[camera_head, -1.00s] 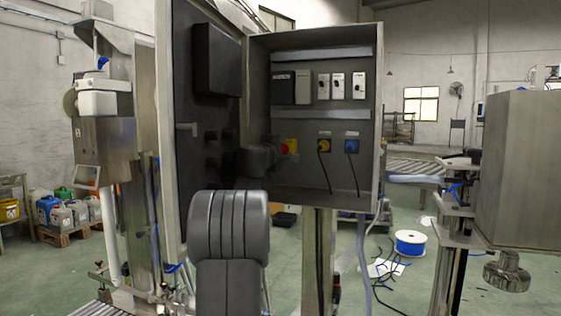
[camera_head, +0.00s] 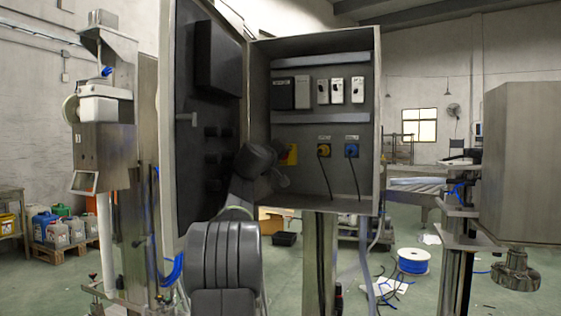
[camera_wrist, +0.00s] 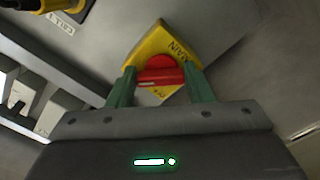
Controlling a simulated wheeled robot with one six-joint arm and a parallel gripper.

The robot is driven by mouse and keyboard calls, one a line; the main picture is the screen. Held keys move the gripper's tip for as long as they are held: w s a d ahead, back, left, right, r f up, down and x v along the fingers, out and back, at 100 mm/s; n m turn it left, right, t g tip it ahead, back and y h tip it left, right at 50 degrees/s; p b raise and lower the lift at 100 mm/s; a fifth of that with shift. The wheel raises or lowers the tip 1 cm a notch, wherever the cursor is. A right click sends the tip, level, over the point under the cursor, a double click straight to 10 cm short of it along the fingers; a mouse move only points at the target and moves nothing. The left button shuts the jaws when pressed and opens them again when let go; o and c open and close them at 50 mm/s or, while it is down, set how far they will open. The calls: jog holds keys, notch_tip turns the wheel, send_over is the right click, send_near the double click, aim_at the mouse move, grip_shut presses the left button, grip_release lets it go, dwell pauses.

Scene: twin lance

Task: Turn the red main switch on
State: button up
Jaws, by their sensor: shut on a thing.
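The red main switch (camera_wrist: 160,70) is a red knob on a yellow plate (camera_wrist: 148,45) marked "MAIN" in the wrist view. My gripper (camera_wrist: 160,84) has its two green fingers on either side of the red knob, shut on it. In the head view the yellow plate (camera_head: 291,154) shows at the lower left inside the open grey cabinet (camera_head: 310,200). My gripper and wrist (camera_head: 268,168) cover the red knob there. Part of the plate's lettering is hidden behind the knob and fingers.
Yellow (camera_head: 323,150) and blue (camera_head: 351,150) sockets with black cables sit right of the switch. A row of breakers (camera_head: 337,91) is above. The open cabinet door (camera_head: 205,120) stands close on the left of my arm. A blue cable reel (camera_head: 413,261) lies on the floor.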

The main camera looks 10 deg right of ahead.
jog(key=shift+f+m, duration=0.15)
jog(key=shift+m, duration=0.25)
jog(key=o, duration=1)
jog(key=shift+s, duration=0.1)
jog(key=b+v, duration=0.3)
jog(key=v, duration=1)
jog(key=shift+s+a+b, duration=0.25)
jog(key=shift+b, duration=0.1)
jog(key=p+x, duration=0.3)
jog(key=x, duration=1.1)
